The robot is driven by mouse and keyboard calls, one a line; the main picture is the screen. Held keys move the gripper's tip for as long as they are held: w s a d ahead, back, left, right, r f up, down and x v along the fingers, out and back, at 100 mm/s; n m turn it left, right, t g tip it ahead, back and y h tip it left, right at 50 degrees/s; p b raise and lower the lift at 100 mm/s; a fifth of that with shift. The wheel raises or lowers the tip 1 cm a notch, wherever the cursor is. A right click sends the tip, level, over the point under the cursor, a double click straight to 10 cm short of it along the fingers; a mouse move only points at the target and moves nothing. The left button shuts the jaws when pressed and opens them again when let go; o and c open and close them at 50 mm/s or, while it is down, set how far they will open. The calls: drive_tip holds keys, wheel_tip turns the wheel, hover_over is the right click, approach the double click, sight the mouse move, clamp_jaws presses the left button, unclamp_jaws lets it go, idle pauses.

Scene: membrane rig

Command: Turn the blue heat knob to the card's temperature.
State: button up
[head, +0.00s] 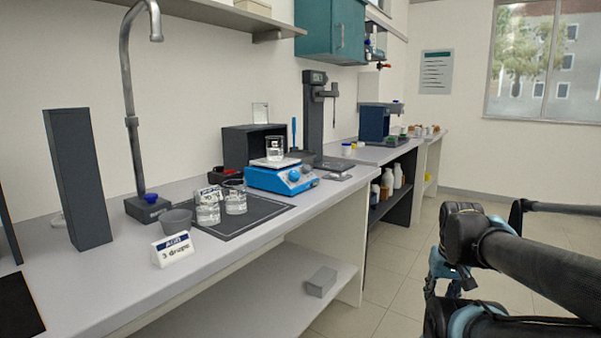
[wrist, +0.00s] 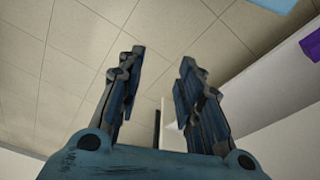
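The blue hotplate (head: 281,177) stands on the bench in the head view, with a pale top plate. Its front carries small round knobs; one knob (head: 294,175) shows, but its setting is too small to read. A beaker (head: 274,149) stands on the top plate. A white card (head: 173,249) near the bench's front reads "3 drops" under a blue band; I see no temperature on it. My gripper (wrist: 158,75) is open and empty in the wrist view, away from the bench top.
Two glass beakers (head: 235,197) stand on a dark mat (head: 245,222) left of the hotplate. A grey cup (head: 177,219) and a tall dark block (head: 77,180) stand further left. A tall tap (head: 131,120) rises behind. The floor (head: 395,265) right of the bench is clear.

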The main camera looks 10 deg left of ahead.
drive_tip(key=shift+w+a, duration=0.15)
drive_tip(key=o, duration=0.4)
drive_tip(key=shift+r, duration=0.15)
drive_tip(key=shift+o, duration=1)
drive_tip(key=w+a+r+n+y, duration=0.1)
drive_tip(key=w+a+r+n, duration=0.2)
drive_tip(key=w+a+r, duration=0.2)
wheel_tip(320, 180, up, 7)
drive_tip(key=w, duration=0.3)
drive_tip(key=shift+a+n, duration=0.2)
drive_tip(key=shift+n, duration=0.2)
wheel_tip(320, 180, up, 26)
drive_tip(key=n+y, duration=0.3)
drive_tip(key=n, duration=0.9)
hover_over(295, 173)
drive_tip(key=s+d, duration=0.3)
drive_tip(key=d, duration=0.3)
drive_tip(key=x, duration=1.6)
drive_tip(key=shift+s+a+f, duration=0.1)
drive_tip(key=shift+f, duration=0.2)
drive_tip(key=c, duration=1.1)
